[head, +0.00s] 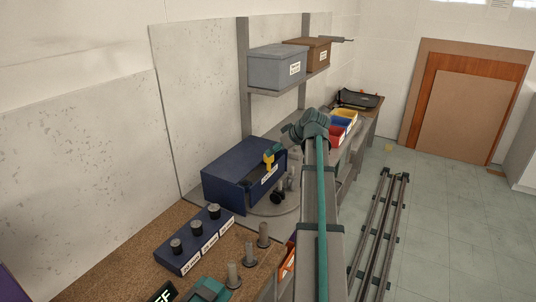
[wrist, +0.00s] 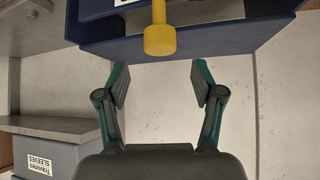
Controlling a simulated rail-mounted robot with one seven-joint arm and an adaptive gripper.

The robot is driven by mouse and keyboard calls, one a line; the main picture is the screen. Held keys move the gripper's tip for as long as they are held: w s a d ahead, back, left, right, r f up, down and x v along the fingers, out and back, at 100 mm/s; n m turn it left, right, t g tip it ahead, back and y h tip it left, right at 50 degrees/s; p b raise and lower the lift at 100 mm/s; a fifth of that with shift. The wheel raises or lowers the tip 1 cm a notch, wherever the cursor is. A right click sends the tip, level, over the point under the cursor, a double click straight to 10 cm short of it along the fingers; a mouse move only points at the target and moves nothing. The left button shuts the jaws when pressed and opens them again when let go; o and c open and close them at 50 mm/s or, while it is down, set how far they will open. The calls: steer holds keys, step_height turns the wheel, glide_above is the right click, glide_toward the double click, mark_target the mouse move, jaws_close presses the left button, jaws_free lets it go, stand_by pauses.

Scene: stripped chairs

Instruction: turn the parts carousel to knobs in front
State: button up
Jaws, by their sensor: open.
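A grey round plate (head: 262,208), which looks like the parts carousel, lies on the bench beside and partly under a dark blue box (head: 232,178). Dark knobs (head: 277,197) and grey upright posts (head: 291,179) stand on its visible side. A yellow peg (head: 268,162) shows at the box's front. In the wrist view the yellow peg (wrist: 159,38) has a round end and hangs before the blue surface (wrist: 220,38). My gripper (wrist: 161,76) is open and empty, its fingertips either side of and just short of the peg's end. My arm hides part of the plate.
A blue block with black knobs (head: 195,240) and several grey posts (head: 263,235) stand on the near bench. A shelf holds a grey bin (head: 277,67) and a brown bin (head: 310,52). Red and yellow bins (head: 343,117) lie beyond my arm.

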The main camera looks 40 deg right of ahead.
steer(key=shift+p+x, duration=0.65)
steer(key=shift+x, duration=2.45)
jaws_close()
